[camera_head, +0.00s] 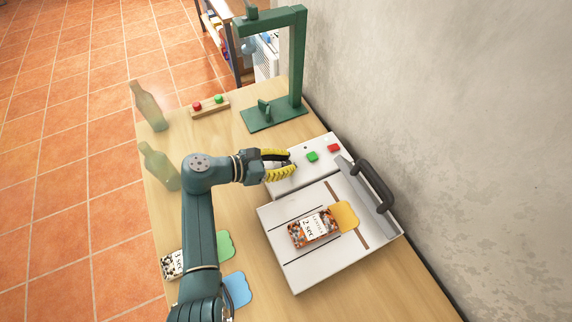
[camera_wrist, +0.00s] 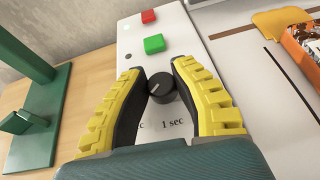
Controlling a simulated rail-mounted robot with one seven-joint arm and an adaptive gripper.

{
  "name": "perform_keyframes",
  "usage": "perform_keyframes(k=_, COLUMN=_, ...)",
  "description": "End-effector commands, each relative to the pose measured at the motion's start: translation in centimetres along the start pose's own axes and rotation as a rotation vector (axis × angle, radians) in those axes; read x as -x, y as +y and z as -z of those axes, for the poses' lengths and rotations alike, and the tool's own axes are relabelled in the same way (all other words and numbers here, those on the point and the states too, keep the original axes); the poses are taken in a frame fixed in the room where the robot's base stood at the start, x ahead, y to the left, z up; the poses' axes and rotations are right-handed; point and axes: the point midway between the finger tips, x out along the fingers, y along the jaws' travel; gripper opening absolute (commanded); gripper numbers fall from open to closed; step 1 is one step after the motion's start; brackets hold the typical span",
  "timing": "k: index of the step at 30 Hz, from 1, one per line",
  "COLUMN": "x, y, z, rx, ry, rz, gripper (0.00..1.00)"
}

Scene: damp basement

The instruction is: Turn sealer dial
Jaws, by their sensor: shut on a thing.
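The sealer (camera_head: 290,258) is a white machine with a flat bed and a raised grey arm with a dark handle (camera_head: 374,186). Its control panel (camera_wrist: 187,50) has a green button (camera_wrist: 154,44) and a red button (camera_wrist: 149,16). The dark round dial (camera_wrist: 161,88) sits on the panel, with a "1 sec" label below it. My gripper (camera_wrist: 158,84), with yellow-backed fingers, is shut on the dial. In the head view my gripper (camera_head: 278,164) hides the dial. A pouch marked "2 sec" (camera_head: 315,228) with an orange-yellow end lies on the sealer bed.
A green stand (camera_head: 299,60) rises behind the panel. Two glass bottles (camera_head: 148,106) stand at the table's left edge. A small block with red and green buttons (camera_head: 210,107) lies at the back. A "3 sec" pouch (camera_head: 173,265) lies by my arm, near green (camera_head: 225,245) and blue (camera_head: 238,289) pieces.

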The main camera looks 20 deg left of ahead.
Motion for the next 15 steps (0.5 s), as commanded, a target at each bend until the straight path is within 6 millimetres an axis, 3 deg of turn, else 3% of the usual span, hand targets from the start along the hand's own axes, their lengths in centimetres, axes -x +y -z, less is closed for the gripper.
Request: perform_keyframes(k=15, x=-0.22, y=-0.06, z=0.41, rx=-0.068, ry=0.005, rz=0.176, gripper=0.00)
